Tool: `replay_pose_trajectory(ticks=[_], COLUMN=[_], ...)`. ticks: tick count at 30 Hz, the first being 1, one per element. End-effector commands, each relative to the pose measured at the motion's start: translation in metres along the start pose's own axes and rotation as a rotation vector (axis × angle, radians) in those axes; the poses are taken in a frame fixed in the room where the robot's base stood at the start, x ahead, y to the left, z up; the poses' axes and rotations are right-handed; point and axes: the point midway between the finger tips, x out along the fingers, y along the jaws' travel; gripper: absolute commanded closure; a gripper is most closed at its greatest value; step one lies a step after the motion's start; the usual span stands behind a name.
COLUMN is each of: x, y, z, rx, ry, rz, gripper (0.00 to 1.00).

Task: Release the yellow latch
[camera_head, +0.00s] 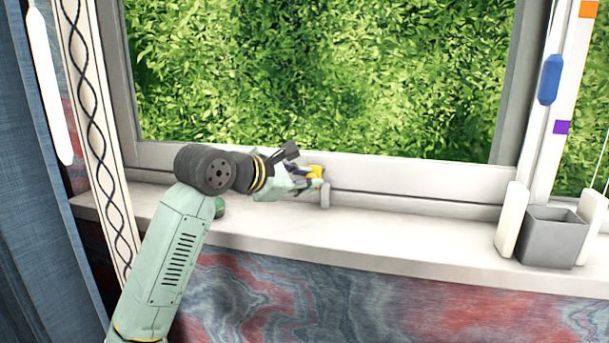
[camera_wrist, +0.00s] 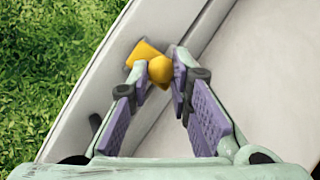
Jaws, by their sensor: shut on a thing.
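The yellow latch (camera_head: 316,172) sits on the lower rail of the window frame, above the sill. In the wrist view the yellow latch (camera_wrist: 147,53) shows as a flat plate with a rounded knob on it. My gripper (camera_wrist: 166,68) is at the knob, with its purple-padded fingers closing toward each other at the tips. It is shut on the knob of the latch. In the head view my gripper (camera_head: 306,182) reaches the latch from the left, and its fingers partly hide it.
A white window sill (camera_head: 400,240) runs below the window and is mostly clear. A grey square pot (camera_head: 550,238) stands at the right, between white upright pieces. A small grey post (camera_head: 325,194) stands just right of the latch. A blue curtain (camera_head: 40,200) hangs at the left.

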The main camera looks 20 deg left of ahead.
Motion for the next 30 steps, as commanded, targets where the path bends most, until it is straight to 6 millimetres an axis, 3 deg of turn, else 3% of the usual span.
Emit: replay_pose_trajectory(ticks=[1, 30], x=[-0.004, -0.009], y=[0.009, 0.034], z=[0.005, 0.027], rx=[-0.006, -0.211], ry=[0.006, 0.284], rz=[0.003, -0.360], gripper=[1.00, 1.00])
